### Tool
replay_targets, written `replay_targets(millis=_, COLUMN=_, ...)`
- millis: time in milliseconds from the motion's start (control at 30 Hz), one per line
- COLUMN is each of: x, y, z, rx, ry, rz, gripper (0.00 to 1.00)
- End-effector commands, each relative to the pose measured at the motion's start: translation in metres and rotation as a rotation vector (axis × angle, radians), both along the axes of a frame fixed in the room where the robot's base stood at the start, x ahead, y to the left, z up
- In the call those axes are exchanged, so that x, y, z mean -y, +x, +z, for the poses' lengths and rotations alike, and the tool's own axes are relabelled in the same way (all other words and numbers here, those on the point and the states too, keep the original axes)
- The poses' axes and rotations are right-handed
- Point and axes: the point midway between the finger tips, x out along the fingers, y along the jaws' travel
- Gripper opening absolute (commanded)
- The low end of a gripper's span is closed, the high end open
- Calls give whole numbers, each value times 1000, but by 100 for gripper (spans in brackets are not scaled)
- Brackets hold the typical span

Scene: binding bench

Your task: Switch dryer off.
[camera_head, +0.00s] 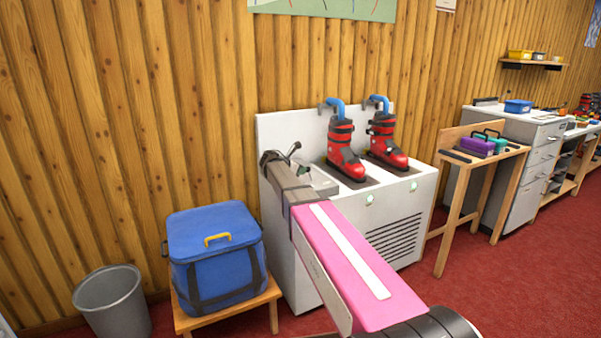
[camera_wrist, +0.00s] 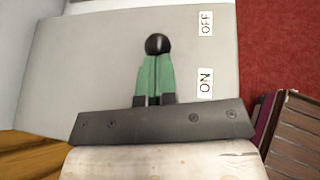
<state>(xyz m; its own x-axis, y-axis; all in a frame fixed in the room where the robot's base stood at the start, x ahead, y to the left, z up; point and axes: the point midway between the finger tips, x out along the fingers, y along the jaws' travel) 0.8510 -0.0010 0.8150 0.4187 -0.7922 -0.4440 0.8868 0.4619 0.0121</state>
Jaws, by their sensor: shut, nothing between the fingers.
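The dryer (camera_head: 400,212) is a white cabinet against the wood wall, with two red-and-black ski boots (camera_head: 343,150) on its top below blue hoses. In the wrist view its grey panel (camera_wrist: 90,60) carries an OFF label (camera_wrist: 206,23) and an ON label (camera_wrist: 205,83). A black ball knob (camera_wrist: 157,44) shows between the label heights, a little nearer OFF; its stem is hidden. My gripper (camera_wrist: 156,60) is shut and empty, its green fingers pointing at the knob. I cannot tell whether they touch it. In the head view my arm mostly hides the gripper.
A blue cooler bag (camera_head: 215,255) on a low wooden stand and a grey bin (camera_head: 112,302) are left of the dryer. A wooden side table (camera_head: 466,165) with a purple box (camera_head: 477,146) stands at right. Red carpet is clear in front at right.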

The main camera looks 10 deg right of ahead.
Motion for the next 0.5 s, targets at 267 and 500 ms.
replay_targets(millis=267, x=6, y=2, z=5, rx=-24, ry=75, rz=-1, gripper=0)
replay_targets(millis=500, x=19, y=7, z=14, rx=-72, ry=232, rz=-2, gripper=0)
